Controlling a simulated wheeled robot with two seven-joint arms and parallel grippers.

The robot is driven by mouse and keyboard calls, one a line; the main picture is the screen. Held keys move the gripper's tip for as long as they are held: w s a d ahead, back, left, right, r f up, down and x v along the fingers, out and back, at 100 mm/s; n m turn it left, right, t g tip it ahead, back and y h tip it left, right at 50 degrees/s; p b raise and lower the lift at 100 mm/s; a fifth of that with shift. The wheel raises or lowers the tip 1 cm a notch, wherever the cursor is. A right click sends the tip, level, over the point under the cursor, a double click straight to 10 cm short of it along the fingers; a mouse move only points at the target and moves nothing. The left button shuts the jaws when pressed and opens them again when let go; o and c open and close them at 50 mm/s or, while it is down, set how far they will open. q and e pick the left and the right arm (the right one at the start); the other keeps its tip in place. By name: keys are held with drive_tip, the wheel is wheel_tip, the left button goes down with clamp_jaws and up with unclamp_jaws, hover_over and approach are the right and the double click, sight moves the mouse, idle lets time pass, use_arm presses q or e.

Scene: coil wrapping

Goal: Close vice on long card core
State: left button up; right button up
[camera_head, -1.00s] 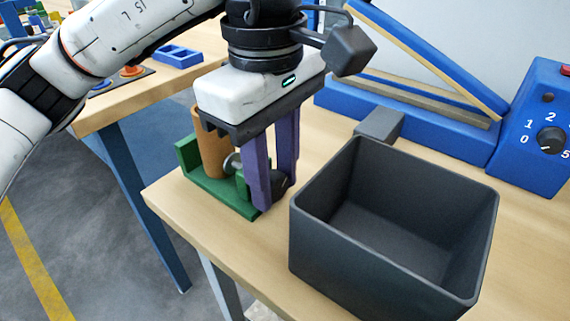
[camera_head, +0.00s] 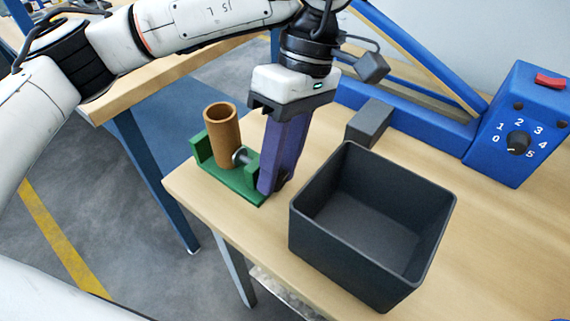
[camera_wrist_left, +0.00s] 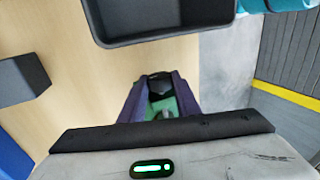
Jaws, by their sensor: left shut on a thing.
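The green vice (camera_head: 243,189) sits at the table's left corner in the head view. The brown hollow card core (camera_head: 224,145) stands upright in it, between the far-left jaw and the grey screw end (camera_head: 242,156). I cannot tell whether the screw end touches the core. My left gripper (camera_head: 272,186) points down at the right side of the vice, its purple fingers shut on the dark vice handle, which they mostly hide. The left wrist view shows the dark handle (camera_wrist_left: 158,80) between the fingers and part of the green vice (camera_wrist_left: 166,106). My right gripper is not in view.
An open dark grey bin (camera_head: 425,250) stands close to the right of the gripper. A dark block (camera_head: 369,122) lies behind it. A blue machine with a dial (camera_head: 518,142) stands at the back right. The table's edge runs close by the vice.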

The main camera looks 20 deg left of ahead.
use_arm(q)
drive_tip(key=shift+w+f, duration=0.1)
drive_tip(key=shift+w, duration=0.05)
drive_tip(key=o, duration=0.6)
drive_tip(key=t+b, duration=0.1)
drive_tip(key=b, duration=0.1)
drive_tip(key=t+b, duration=0.1)
drive_tip(key=b, duration=0.1)
drive_tip(key=t+h+b, duration=0.1)
drive_tip(key=shift+s+a+f+b, duration=0.1)
drive_tip(key=shift+s+f+b, duration=0.15)
drive_tip(key=shift+f+b, duration=0.15)
drive_tip(key=shift+s+r+t, duration=0.1)
drive_tip(key=shift+r+t, duration=0.2)
drive_tip(key=shift+r, duration=0.2)
